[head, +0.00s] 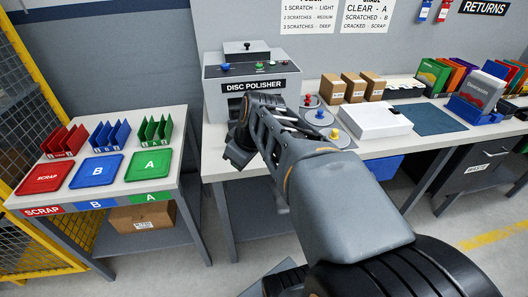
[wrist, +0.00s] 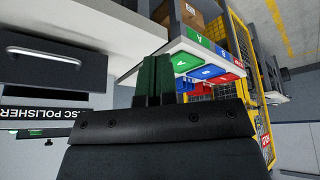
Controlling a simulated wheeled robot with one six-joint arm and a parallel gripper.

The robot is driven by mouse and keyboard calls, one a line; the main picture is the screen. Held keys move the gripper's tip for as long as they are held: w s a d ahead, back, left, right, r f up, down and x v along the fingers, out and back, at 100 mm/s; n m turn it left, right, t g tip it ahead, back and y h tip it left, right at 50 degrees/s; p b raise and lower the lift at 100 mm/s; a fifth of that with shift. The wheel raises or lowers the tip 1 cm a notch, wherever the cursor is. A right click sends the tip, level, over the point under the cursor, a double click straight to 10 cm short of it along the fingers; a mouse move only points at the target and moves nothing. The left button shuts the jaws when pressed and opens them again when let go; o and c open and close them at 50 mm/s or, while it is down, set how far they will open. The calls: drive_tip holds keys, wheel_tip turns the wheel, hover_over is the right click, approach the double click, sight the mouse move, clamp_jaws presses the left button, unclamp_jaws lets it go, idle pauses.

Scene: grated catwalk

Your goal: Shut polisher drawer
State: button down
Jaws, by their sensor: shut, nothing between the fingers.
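The grey disc polisher (head: 237,72) stands at the back of the workbench in the head view, with its name plate and buttons on top. My forearm and gripper (head: 240,148) cover the lower part of its front, so its drawer is hidden there. In the wrist view the dark drawer front (wrist: 45,72) with a silver bar handle (wrist: 52,54) is at the left, beside the polisher's name plate. I cannot tell how far the drawer stands out. My gripper is shut and empty, apart from the handle and to one side of the drawer front.
A side table (head: 115,195) at the left holds red, blue and green trays and racks. On the bench to the right are small pots, brown boxes, a white case (head: 375,119) and a dark mat (head: 426,119). A yellow mesh fence (head: 35,90) borders the far left.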

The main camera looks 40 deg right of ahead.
drive_tip(key=w+d+f+n+t+b, duration=0.1)
drive_tip(key=w+d+n+t+b, duration=0.15)
drive_tip(key=d+n+b, duration=0.9)
drive_tip(key=w+f+m, duration=0.1)
drive_tip(key=f, duration=0.1)
drive_tip(key=w+d+f+m+p, duration=0.1)
drive_tip(key=w+f+m, duration=0.1)
drive_tip(key=w+f+m+t+p, duration=0.1)
drive_tip(key=w+f, duration=0.1)
drive_tip(key=f, duration=0.1)
drive_tip(key=shift+d+m+y, duration=0.25)
drive_tip(key=shift+d+y, duration=0.05)
drive_tip(key=shift+d, duration=0.1)
drive_tip(key=shift+w+d+r, duration=0.1)
drive_tip(key=shift+w+d, duration=0.1)
drive_tip(key=shift+w, duration=0.35)
drive_tip(key=shift+w+d, duration=0.2)
drive_tip(key=shift+w, duration=0.3)
drive_tip(key=shift+w+d+r+p, duration=0.1)
drive_tip(key=shift+w+d+p, duration=0.1)
drive_tip(key=shift+w, duration=0.25)
drive_tip(key=shift+w+d+r+p, duration=0.1)
drive_tip(key=shift+w+d+p, duration=0.1)
drive_tip(key=shift+w, duration=0.25)
drive_tip(key=shift+w, duration=0.1)
